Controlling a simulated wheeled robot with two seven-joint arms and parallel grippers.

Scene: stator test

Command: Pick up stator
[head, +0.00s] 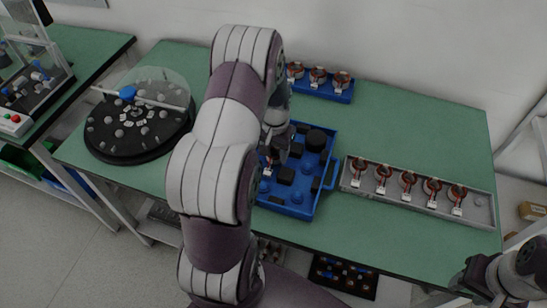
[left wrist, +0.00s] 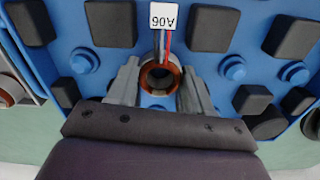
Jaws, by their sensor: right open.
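A copper-ringed stator (left wrist: 160,77) with red and blue wires and a white tag marked A06 (left wrist: 164,16) is in the blue tray, in the left wrist view. My left gripper (left wrist: 160,90) has one finger on each side of it, very close to its sides; whether they press on it I cannot tell. In the head view my left gripper (head: 270,160) reaches down into the left part of the blue tray (head: 327,178), and my arm hides much of that area. My right gripper (head: 490,287) is open at the lower right corner, away from the table.
Black blocks and blue pegs surround the stator in the tray. A grey tray (head: 410,205) with several stators lies to the right, and a blue holder (head: 325,90) with 3 stators behind. A round black turntable (head: 125,145) stands left. The table's back right is clear.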

